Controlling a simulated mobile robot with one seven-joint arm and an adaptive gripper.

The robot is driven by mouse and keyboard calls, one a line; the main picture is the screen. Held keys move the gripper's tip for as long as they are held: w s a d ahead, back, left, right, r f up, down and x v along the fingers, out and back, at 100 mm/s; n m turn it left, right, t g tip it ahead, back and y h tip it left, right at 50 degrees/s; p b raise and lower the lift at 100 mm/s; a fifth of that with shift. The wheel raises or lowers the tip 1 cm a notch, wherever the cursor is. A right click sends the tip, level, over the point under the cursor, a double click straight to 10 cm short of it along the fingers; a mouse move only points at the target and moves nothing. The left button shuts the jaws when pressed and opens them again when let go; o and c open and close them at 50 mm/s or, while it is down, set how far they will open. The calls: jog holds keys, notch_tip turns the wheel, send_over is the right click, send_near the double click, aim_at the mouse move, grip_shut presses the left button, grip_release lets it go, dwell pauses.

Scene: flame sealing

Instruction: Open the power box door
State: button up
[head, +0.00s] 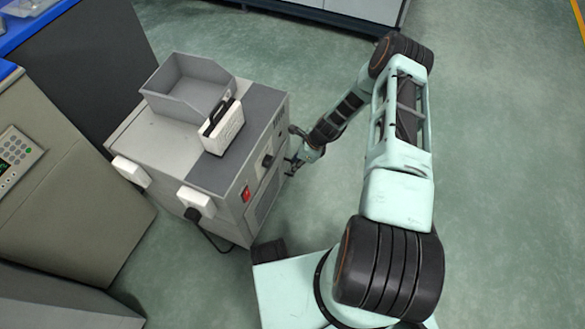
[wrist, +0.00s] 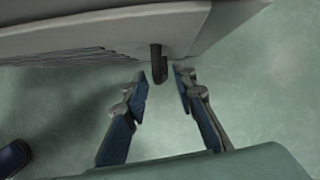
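The power box appears to be the grey cabinet (head: 160,150) left of my arm in the head view. Its side facing my arm carries vents, a red switch (head: 246,194) and a dark fitting (head: 267,161). In the wrist view, a pale panel (wrist: 110,35) edge-on bears a short dark handle (wrist: 157,66). My gripper (wrist: 165,82) is open, its two fingers apart on either side of the handle's lower end, with gaps visible. In the head view my gripper (head: 298,158) is close beside the cabinet's right side; its fingertips are partly hidden. The door looks closed.
An open grey bin (head: 190,88) and a small white device (head: 223,128) sit on the cabinet. White blocks (head: 195,203) are on its near left side. A machine with a keypad (head: 16,150) stands left. Green floor (head: 500,150) is clear to the right.

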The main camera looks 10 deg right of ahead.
jog(key=shift+x, duration=0.9)
jog(key=shift+c, duration=0.2)
grip_shut()
